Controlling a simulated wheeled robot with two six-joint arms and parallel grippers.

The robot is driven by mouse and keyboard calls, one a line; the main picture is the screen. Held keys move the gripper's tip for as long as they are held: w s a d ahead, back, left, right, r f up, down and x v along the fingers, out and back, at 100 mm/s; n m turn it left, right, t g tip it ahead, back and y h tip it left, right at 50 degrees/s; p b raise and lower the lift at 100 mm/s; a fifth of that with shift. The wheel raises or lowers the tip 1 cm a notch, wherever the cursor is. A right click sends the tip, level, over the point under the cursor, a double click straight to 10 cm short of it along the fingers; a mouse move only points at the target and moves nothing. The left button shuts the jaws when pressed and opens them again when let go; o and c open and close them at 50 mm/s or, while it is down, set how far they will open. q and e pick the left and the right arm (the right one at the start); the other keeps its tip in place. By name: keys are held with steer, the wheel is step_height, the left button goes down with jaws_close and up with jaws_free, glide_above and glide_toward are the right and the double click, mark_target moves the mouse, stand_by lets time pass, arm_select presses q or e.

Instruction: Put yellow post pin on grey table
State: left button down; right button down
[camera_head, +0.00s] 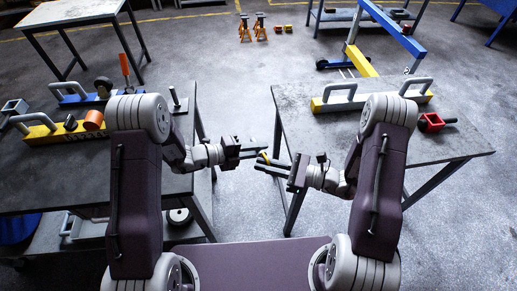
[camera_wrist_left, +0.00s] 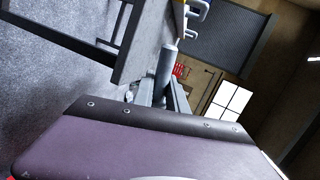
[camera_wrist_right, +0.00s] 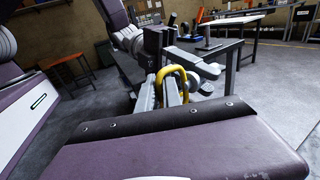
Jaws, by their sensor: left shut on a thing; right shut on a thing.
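The yellow post pin (camera_head: 263,157) is between my two grippers, in mid-air over the gap between two grey tables. Its yellow loop (camera_wrist_right: 181,70) shows at my right gripper (camera_wrist_right: 160,88), which is shut on it. My left gripper (camera_head: 250,151) faces it closely and is shut on a grey cylinder (camera_wrist_left: 168,62), which looks like the pin's shaft; the join is not clear. My right gripper (camera_head: 277,169) is just right of and below the left one in the head view. One grey table (camera_head: 60,185) stands left, the other (camera_head: 335,137) right.
The left table carries yellow (camera_head: 42,136) and blue (camera_head: 78,99) beams, an orange cylinder (camera_head: 93,120) and an upright post (camera_head: 174,98). The right table carries a yellow-ended beam (camera_head: 365,101) and a red part (camera_head: 431,122). Its near surface is clear.

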steer(key=c, duration=1.4)
jaws_free()
steer(key=shift+c, duration=0.2)
steer(key=shift+d, duration=0.1)
